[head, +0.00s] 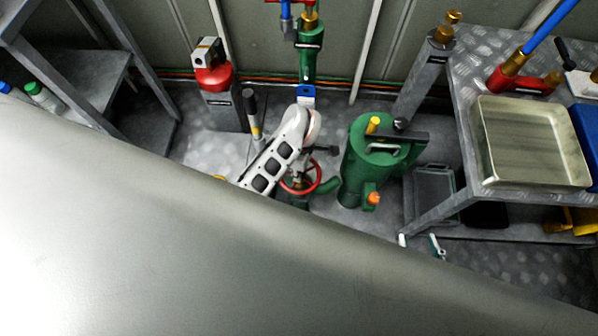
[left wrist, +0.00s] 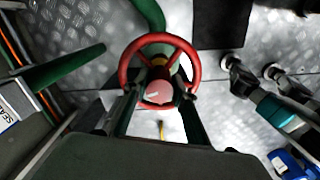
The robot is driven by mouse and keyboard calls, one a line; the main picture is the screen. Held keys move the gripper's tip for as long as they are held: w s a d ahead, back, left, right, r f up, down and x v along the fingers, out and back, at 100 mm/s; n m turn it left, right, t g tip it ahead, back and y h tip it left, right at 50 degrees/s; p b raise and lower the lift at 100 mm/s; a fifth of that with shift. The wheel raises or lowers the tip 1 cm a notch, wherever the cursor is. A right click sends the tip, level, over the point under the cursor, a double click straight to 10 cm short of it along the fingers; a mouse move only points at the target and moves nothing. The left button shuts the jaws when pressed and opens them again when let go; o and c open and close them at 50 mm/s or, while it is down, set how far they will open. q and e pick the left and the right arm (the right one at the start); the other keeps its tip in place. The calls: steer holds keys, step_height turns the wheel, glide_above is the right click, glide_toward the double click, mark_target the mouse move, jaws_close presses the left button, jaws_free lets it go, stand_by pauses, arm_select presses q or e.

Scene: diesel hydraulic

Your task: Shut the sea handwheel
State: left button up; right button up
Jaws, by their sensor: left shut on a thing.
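The red handwheel (head: 301,178) sits low in the middle of the head view, beside a green valve body. In the left wrist view the handwheel (left wrist: 138,47) is seen face on, with a pale red hub. My left gripper (left wrist: 158,94) has its dark fingers on either side of the wheel's near part and is shut on it. In the head view my white arm link covers part of the wheel, and the fingertips are mostly hidden. A blue and white label (left wrist: 8,112), partly readable as "SE", shows at the left edge of the wrist view. My right gripper is not seen.
A green vessel (head: 358,172) stands close to the right of the wheel. A red-topped grey unit (head: 220,100) and a dark post (head: 251,115) stand to the left. A bench with a metal tray (head: 478,150) is at the right. A large grey surface (head: 120,240) fills the foreground.

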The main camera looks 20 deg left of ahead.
arm_select(q)
steer(key=m, duration=0.3)
steer(key=f+m, duration=0.1)
steer(key=shift+s+a+m, duration=0.25)
steer(key=shift+a+m, duration=0.05)
steer(key=shift+a, duration=0.05)
steer(key=m, duration=0.4)
steer(key=shift+m, duration=0.3)
steer(key=m, duration=0.6)
steer(key=shift+a, duration=0.15)
steer(key=shift+m, duration=0.6)
steer(key=shift+d, duration=0.2)
steer(key=o, duration=1)
steer(key=shift+f, duration=0.1)
steer(key=shift+w+d, duration=0.1)
steer(key=shift+w+d+r, duration=0.1)
steer(key=shift+r, duration=0.1)
